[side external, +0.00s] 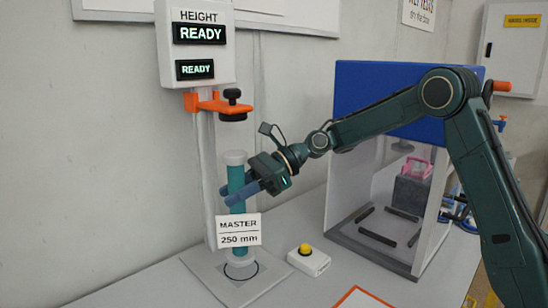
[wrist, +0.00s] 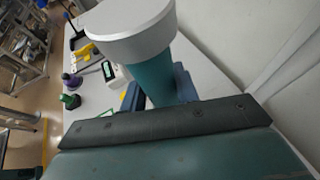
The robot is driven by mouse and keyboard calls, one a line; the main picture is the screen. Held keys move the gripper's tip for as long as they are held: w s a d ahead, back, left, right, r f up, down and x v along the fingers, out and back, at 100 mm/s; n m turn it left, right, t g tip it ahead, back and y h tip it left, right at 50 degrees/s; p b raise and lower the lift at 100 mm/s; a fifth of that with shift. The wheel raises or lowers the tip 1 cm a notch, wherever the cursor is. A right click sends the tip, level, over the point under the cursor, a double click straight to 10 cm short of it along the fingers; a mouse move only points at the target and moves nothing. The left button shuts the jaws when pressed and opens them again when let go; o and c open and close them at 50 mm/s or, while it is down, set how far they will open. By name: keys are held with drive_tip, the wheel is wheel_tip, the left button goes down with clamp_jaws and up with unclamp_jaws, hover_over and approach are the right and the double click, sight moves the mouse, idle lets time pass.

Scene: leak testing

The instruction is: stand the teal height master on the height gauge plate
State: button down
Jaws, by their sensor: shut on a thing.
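The teal height master (side external: 236,181) is an upright cylinder with pale end caps and a tag reading "MASTER 250 mm". Its base is at the marked circle on the height gauge plate (side external: 213,272); I cannot tell whether it touches the plate. My gripper (side external: 252,192) is shut on the teal body, above the tag. In the wrist view the master (wrist: 168,75) shows its grey cap and teal body close up, with a blue finger (wrist: 131,97) beside it. The gauge's orange arm with a black knob (side external: 220,103) is above the master, apart from its top.
The gauge column carries a display (side external: 200,33) reading "READY". A white box with a yellow button (side external: 308,259) stands right of the plate. A blue-topped clear enclosure (side external: 375,185) stands further right. An orange-edged sheet (side external: 360,298) lies at the front. The wall is close behind.

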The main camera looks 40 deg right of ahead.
drive_tip(key=w+d+m+t, duration=0.1)
drive_tip(key=w+d+t, duration=0.1)
drive_tip(key=w+d, duration=0.2)
drive_tip(key=shift+w+r+m+h, duration=0.4)
drive_tip(key=shift+w, duration=0.55)
drive_tip(key=shift+d+f, duration=0.1)
drive_tip(key=shift+f, duration=0.1)
wheel_tip(320, 180, down, 9)
drive_tip(key=shift+r, duration=0.2)
drive_tip(key=shift+f, duration=0.45)
idle(0.9)
drive_tip(key=c, duration=1)
unclamp_jaws()
drive_tip(key=shift+o, duration=0.2)
drive_tip(key=shift+f, duration=0.1)
